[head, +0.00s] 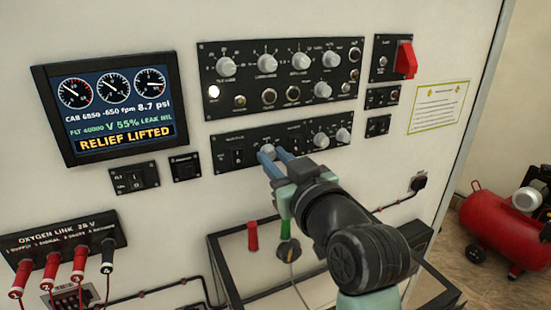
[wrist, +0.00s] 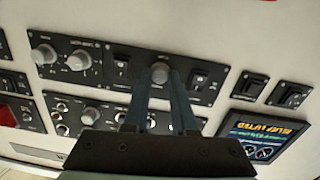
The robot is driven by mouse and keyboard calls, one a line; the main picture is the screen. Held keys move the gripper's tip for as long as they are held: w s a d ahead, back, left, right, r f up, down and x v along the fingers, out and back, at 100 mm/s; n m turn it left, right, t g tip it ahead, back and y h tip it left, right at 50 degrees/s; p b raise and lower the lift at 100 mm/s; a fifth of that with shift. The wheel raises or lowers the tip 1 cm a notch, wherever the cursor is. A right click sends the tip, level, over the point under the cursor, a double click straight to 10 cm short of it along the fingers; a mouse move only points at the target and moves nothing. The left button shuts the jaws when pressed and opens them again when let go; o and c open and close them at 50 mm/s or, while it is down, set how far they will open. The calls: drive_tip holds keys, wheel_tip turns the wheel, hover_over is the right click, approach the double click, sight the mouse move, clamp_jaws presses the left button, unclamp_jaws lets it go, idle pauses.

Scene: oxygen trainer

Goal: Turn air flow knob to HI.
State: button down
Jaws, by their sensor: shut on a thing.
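My gripper (head: 274,156) has its blue fingers on either side of a grey round knob (head: 266,150) on the lower black panel. The wrist view, upside down, shows the same knob (wrist: 160,72) between the two fingertips (wrist: 160,84). The gripper is shut on this knob. The fingers hide part of it, and its pointer and setting cannot be read. The small labels are too blurred to confirm which knob is the air flow knob. Two more grey knobs (head: 321,143) (head: 343,135) stand at the right end of this panel.
Toggle switches flank the held knob. A larger knob panel (head: 283,112) lies just above, with a red guard (head: 405,60) to its right. A screen (head: 110,104) reads "RELIEF LIFTED".

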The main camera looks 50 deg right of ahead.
drive_tip(key=c, duration=0.7)
unclamp_jaws()
drive_tip(key=shift+p+v, duration=4.25)
drive_tip(key=shift+v, duration=2.15)
